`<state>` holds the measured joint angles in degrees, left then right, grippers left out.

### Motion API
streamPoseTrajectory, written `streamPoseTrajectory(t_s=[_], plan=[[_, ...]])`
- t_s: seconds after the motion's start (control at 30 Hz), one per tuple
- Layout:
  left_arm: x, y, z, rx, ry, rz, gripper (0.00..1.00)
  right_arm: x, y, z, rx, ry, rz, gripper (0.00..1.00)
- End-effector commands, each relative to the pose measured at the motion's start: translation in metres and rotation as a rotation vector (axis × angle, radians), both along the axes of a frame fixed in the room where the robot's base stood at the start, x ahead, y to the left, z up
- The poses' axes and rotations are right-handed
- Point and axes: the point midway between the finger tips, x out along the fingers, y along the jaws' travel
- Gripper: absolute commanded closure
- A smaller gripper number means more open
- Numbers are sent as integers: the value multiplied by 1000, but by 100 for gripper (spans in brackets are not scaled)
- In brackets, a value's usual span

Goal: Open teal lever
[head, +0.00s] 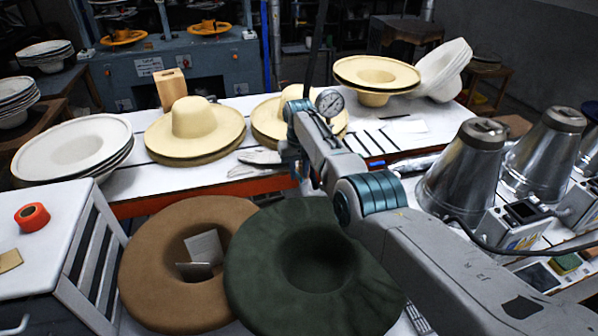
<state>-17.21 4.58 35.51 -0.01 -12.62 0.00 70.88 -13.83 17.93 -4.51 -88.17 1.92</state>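My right arm reaches in from the lower right, and its wrist and gripper (291,158) are at the middle of the head view, close to a round pressure gauge (330,102) with a white dial. The fingers are small and dark, and I cannot tell whether they are open or shut. I cannot make out a teal lever; the teal bands in the middle are on my own arm. A lever near the gauge may be hidden behind my wrist. My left gripper is not in view.
Straw hats (195,130) stand on the white table (232,192). A brown hat (160,285) and a dark green hat (250,265) lie in front. Metal cones (462,172) stand at right.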

Motion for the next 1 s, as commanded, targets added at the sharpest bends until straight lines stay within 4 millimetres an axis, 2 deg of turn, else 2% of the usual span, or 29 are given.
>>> streamPoseTrajectory(t_s=[0.3, 0.43, 0.57, 0.8, 1.0], plan=[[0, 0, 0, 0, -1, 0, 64, 0, 0, 1, 0, -1, 0, 69], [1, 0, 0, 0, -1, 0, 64, 1, 0, 10, 1, -4, 0, 69], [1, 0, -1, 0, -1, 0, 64, 0, 0, 30, 1, -5, 0, 69], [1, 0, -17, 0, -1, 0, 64, -1, 0, 77, 0, -4, 1, 69], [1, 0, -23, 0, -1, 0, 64, -1, 0, 102, -1, -2, 0, 69]])
